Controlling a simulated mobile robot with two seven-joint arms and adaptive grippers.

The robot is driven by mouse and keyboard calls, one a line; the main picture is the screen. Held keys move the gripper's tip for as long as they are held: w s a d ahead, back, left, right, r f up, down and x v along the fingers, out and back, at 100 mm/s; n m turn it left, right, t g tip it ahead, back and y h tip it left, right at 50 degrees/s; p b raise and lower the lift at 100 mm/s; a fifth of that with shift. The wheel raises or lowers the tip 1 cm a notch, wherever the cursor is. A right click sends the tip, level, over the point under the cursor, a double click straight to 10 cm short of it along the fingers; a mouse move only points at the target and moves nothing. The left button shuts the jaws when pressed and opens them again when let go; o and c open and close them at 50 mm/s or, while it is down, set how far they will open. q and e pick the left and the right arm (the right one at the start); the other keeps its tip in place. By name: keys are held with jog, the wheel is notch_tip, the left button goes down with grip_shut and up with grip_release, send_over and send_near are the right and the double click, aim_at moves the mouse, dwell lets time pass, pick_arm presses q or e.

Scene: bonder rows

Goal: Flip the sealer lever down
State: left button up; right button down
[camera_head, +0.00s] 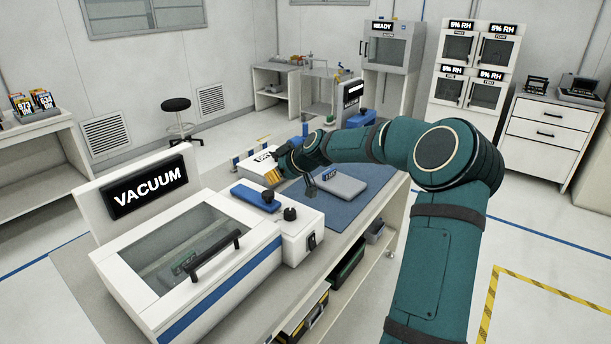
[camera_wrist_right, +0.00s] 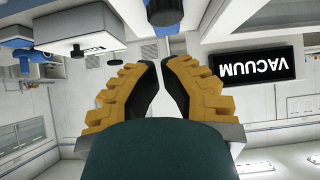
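The vacuum sealer (camera_head: 150,260) is a white machine with a glass lid, a black handle and a VACUUM sign (camera_head: 149,187). A blue lever-like bar (camera_head: 250,194) with a dark end lies on its right-hand top, beside a black knob (camera_head: 290,214). My right gripper (camera_head: 272,178) has yellow fingers and hangs just behind the blue bar, apart from it as far as I can tell. In the wrist view its fingertips (camera_wrist_right: 160,62) nearly meet with nothing between them. The VACUUM sign (camera_wrist_right: 257,66) shows upside down there. My left gripper is out of view.
A blue mat (camera_head: 345,208) with a grey flat item (camera_head: 342,186) lies on the bench right of the sealer, under my right arm. A white box stands behind my gripper. Open floor lies right of the bench, with yellow-black tape (camera_head: 490,300).

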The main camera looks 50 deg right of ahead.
jog(key=s+r, duration=0.1)
jog(key=s, duration=0.8)
jog(key=shift+d+r+p, duration=0.3)
jog(key=shift+r+p, duration=0.1)
jog(key=shift+p, duration=0.05)
jog(key=shift+r, duration=0.1)
